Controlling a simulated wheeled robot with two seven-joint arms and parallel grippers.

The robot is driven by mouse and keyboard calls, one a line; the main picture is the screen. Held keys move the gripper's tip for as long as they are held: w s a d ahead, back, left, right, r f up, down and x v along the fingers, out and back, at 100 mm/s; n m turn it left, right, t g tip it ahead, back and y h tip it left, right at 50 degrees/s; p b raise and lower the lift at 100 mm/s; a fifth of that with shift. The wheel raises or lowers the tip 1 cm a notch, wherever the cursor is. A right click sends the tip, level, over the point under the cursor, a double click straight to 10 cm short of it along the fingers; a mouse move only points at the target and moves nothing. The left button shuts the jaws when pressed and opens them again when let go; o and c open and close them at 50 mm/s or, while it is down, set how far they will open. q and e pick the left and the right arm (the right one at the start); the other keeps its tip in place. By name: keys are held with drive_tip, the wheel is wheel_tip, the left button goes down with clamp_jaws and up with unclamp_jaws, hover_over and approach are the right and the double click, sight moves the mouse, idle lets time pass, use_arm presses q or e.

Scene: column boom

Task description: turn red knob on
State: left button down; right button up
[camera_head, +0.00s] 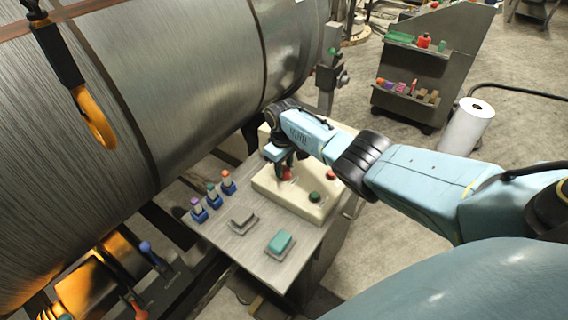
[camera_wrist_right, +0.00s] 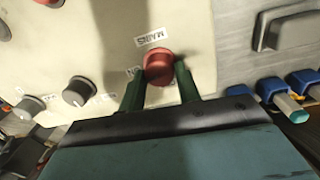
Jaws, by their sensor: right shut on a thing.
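The red knob (camera_wrist_right: 159,66) sits on a cream control panel (camera_wrist_right: 55,45) under a label that reads like "MAIN", upside down in the right wrist view. My right gripper (camera_wrist_right: 160,84) is shut on the red knob, one green finger on each side. In the head view the red knob (camera_head: 287,174) shows just below my right gripper (camera_head: 285,161), on the cream box on the metal table. Part of an "ON" mark shows beside the knob; the knob's exact angle is hard to tell. My left gripper is not in view.
Black-and-grey knobs (camera_wrist_right: 79,91) and a green button (camera_head: 315,197) share the panel. Blue holders (camera_head: 199,213), a grey block (camera_head: 242,217) and a teal block (camera_head: 281,242) stand on the table. A large metal cylinder (camera_head: 190,80) lies behind. A tool cart (camera_head: 425,75) stands at the back right.

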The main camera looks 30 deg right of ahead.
drive_tip(key=shift+m, duration=0.6)
drive_tip(key=o, duration=1)
drive_tip(key=shift+r+p, duration=0.4)
drive_tip(key=shift+r, duration=0.15)
drive_tip(key=shift+a+r+p, duration=0.15)
drive_tip(key=shift+r+p, duration=0.35)
drive_tip(key=shift+r, duration=2.6)
drive_tip(key=shift+a+r+p, duration=0.1)
drive_tip(key=shift+r+p, duration=0.35)
drive_tip(key=shift+r, duration=2.65)
drive_tip(key=shift+f, duration=0.1)
